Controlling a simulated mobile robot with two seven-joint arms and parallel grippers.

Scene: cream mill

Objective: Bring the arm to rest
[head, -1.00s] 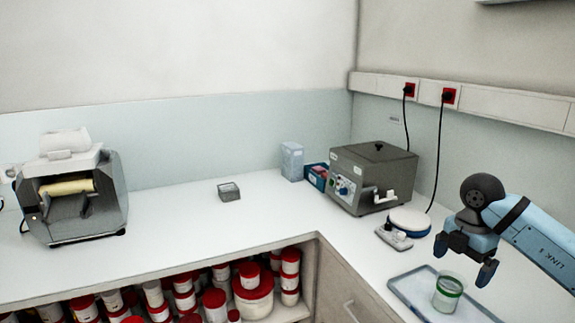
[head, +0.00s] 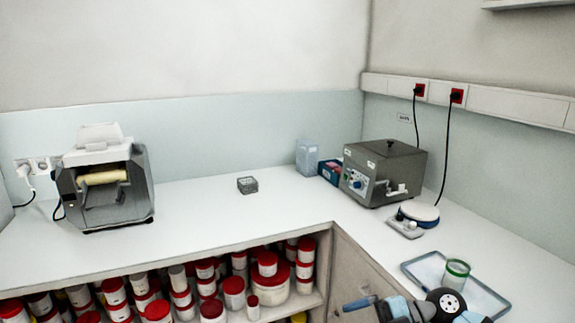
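My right arm shows at the bottom edge of the head view, with its gripper (head: 362,303) low in front of the counter's right wing. One blue fingertip shows at the left end; the rest of the gripper is cut off or hidden, so its opening cannot be told. Nothing is seen in it. A clear glass jar with a green rim (head: 456,276) stands upright in a shallow blue-grey tray (head: 418,272) on the right counter, apart from the gripper. My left gripper is out of view.
A grey box machine (head: 384,173), a round white-and-blue device (head: 419,211) and a small balance-like item (head: 404,229) stand behind the tray. A roller mill (head: 103,185) stands far left. Red-lidded jars (head: 234,287) fill the shelf below. The middle counter is mostly clear.

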